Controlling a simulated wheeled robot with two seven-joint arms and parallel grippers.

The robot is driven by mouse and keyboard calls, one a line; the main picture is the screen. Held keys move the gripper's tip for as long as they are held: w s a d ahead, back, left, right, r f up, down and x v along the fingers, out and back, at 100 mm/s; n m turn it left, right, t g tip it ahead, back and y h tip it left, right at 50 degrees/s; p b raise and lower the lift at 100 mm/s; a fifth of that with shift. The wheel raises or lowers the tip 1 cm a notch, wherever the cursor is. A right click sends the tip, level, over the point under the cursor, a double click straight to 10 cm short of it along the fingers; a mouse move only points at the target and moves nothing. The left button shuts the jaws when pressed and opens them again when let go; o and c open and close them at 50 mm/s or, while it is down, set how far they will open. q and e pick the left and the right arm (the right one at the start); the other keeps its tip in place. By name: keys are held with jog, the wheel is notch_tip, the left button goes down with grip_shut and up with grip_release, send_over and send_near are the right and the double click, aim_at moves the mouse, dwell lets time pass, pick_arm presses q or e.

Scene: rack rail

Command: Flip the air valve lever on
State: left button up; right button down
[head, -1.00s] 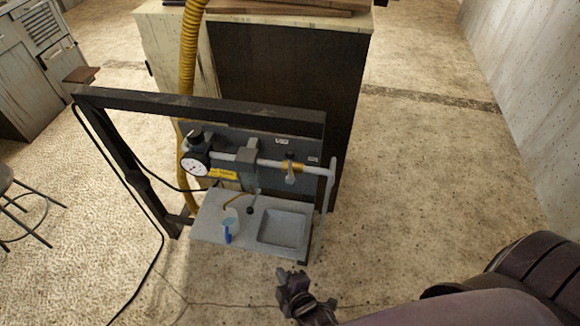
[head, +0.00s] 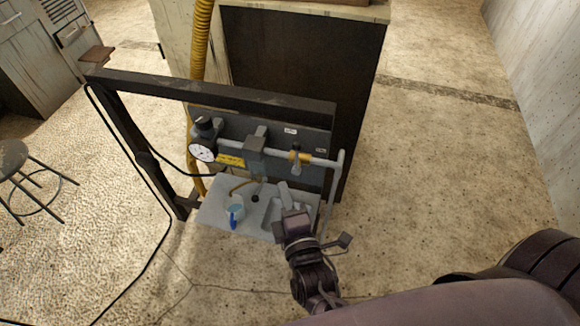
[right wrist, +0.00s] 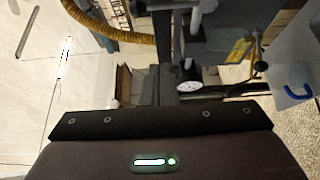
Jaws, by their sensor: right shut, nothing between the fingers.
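The air valve (head: 299,157) has a yellow collar and sits near the right end of a grey horizontal pipe. Its short grey lever (head: 296,168) hangs down below the pipe. My right gripper (head: 284,189) is shut and empty, just below the lever in the head view, over the shelf tray. I cannot tell whether it touches the lever. The right wrist view does not clearly show the fingertips or the lever. My left gripper is not in view.
A round white gauge (head: 203,151) sits left on the pipe; it also shows in the right wrist view (right wrist: 190,86). A cup with a blue handle (head: 235,209) stands on the grey shelf (head: 214,211). Floor at right is free.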

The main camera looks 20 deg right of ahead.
aim_at(297, 159)
jog(key=w+p, duration=0.3)
jog(key=w, duration=0.7)
jog(key=d, duration=0.1)
jog(key=s+d+p, duration=0.1)
jog(key=d, duration=0.2)
jog(key=shift+s+d+p, duration=0.15)
jog(key=shift+s+p, duration=0.15)
jog(key=shift+s, duration=0.1)
